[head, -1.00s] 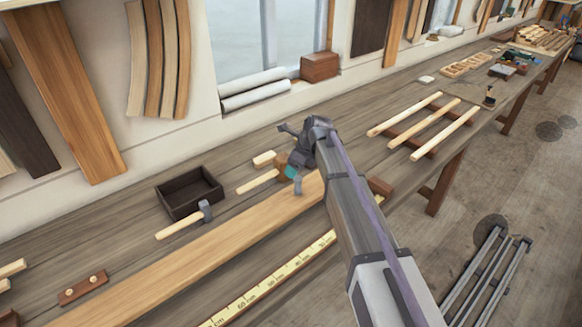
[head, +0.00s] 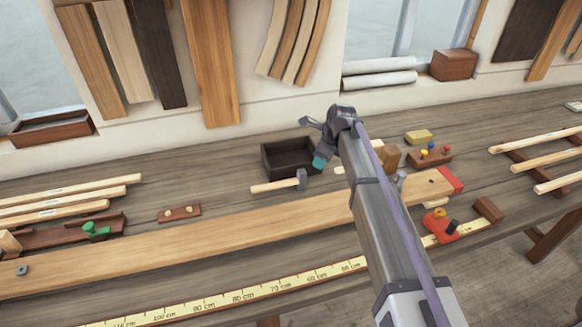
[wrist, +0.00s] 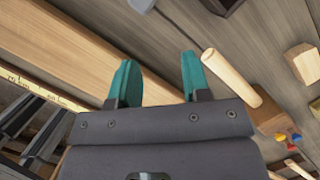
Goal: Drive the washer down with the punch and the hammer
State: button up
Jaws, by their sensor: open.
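The hammer (head: 280,185) lies on the bench with its pale handle to the left and its grey head to the right. Its grey head also shows at the top edge of the wrist view (wrist: 141,4). My gripper (head: 320,162) is above the bench, just right of the hammer head. In the wrist view my gripper (wrist: 158,82) has its teal fingers apart, with nothing between them. A small upright grey piece (head: 401,180) stands by the long plank (head: 230,233), partly behind my arm; I cannot tell whether it is the punch. I cannot make out the washer surely.
A dark open box (head: 275,160) stands behind the hammer. A mallet (head: 391,157) lies partly behind my arm, its handle beside my fingers in the wrist view (wrist: 232,78). A rack with coloured tops (head: 430,155), a red clamp (head: 440,226) and a yellow rule (head: 240,296) lie around.

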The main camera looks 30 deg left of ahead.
aim_at(291, 180)
jog(key=s+a+n, duration=0.1)
jog(key=a+n, duration=0.1)
jog(key=a, duration=0.1)
jog(key=s+a+f+n+h, duration=0.1)
jog(key=s+a+n, duration=0.1)
jog(key=a, duration=0.2)
jog(key=s+a+n+h, duration=0.1)
jog(key=a+n, duration=0.1)
jog(key=a, duration=0.1)
jog(key=shift+s+a+f+b, duration=0.3)
jog(key=shift+s+a+f, duration=0.05)
jog(key=shift+a, duration=0.05)
jog(key=shift+w+d+r+n+h, duration=0.1)
jog(key=shift+w+d+n+h, duration=0.15)
jog(key=shift+d+n+h, duration=0.45)
jog(key=shift+w+d+n, duration=0.1)
jog(key=shift+d+n, duration=0.25)
jog(key=shift+n, duration=0.05)
jog(key=shift+a+f+b, duration=0.15)
jog(key=shift+f+b, duration=0.2)
jog(key=shift+f, duration=0.15)
notch_tip(291, 180, down, 8)
jog(key=b, duration=0.8)
jog(key=shift+f, duration=0.1)
grip_shut()
